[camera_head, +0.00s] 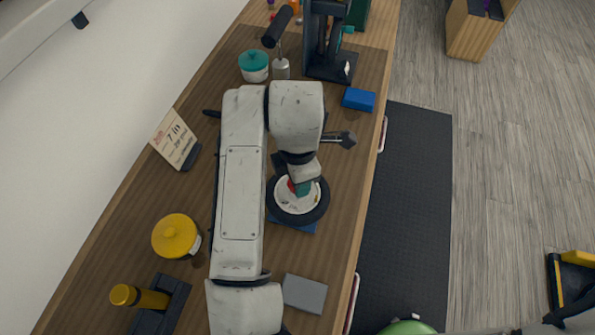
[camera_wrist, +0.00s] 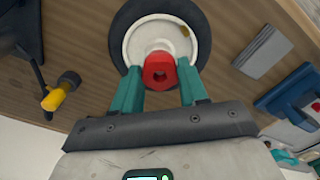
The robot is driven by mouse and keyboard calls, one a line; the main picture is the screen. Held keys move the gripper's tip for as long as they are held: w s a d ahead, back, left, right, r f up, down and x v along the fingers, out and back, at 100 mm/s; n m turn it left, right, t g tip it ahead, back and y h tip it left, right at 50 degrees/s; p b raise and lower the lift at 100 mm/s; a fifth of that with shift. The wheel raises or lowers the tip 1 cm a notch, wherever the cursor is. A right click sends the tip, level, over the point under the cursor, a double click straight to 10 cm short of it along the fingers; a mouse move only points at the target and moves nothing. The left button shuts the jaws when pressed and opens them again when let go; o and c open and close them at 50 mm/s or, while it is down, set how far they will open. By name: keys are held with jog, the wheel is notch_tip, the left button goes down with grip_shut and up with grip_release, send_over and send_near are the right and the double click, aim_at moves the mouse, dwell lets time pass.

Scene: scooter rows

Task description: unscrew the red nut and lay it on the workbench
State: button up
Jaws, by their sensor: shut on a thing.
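In the head view, only a sliver of the red nut (camera_head: 291,186) shows beside my gripper (camera_head: 301,188). The wheel (camera_head: 299,216), a black tyre with a cream hub, lies flat on a blue base on the workbench (camera_head: 338,235). My gripper is shut on the nut over the hub. I cannot tell whether the nut still touches the threads, which are hidden.
A grey block (camera_head: 304,293) lies on the bench in front of the wheel. A hammer-like tool (camera_head: 340,140) and a blue box (camera_head: 359,99) lie behind it. A yellow jar (camera_head: 175,236) stands left of my arm. Bare bench shows right of the wheel, up to the edge.

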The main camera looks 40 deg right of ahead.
jog(key=shift+d+n, duration=0.1)
jog(key=shift+n, duration=0.7)
jog(key=n, duration=0.7)
jog(key=o, duration=1.1)
notch_tip(320, 180, up, 11)
jog(key=shift+f, duration=0.15)
